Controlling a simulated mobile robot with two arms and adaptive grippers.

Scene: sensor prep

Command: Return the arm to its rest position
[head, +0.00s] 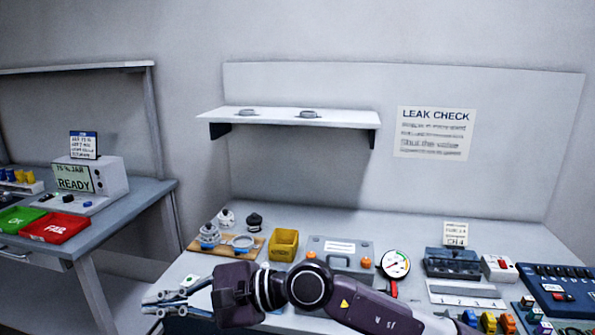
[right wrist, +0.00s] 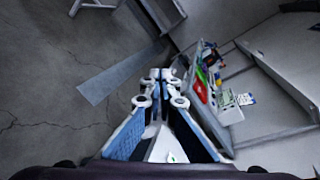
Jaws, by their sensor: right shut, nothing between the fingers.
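My right arm (head: 370,305) reaches in from the bottom right of the head view, low across the front of the bench. Its gripper (head: 150,303) points left, at the bench's front left edge. In the right wrist view the gripper's fingers (right wrist: 160,76) are together with nothing between them, over the grey floor. My left gripper is not in either view.
The bench (head: 400,222) bears a wooden board (head: 192,243) with jar parts, a yellow bin (head: 284,244), a grey case (head: 340,250), a gauge (head: 395,264) and a dark CH 4 box (head: 452,263). A side table (head: 125,197) stands left with green and red trays. A shelf (head: 290,117) is above.

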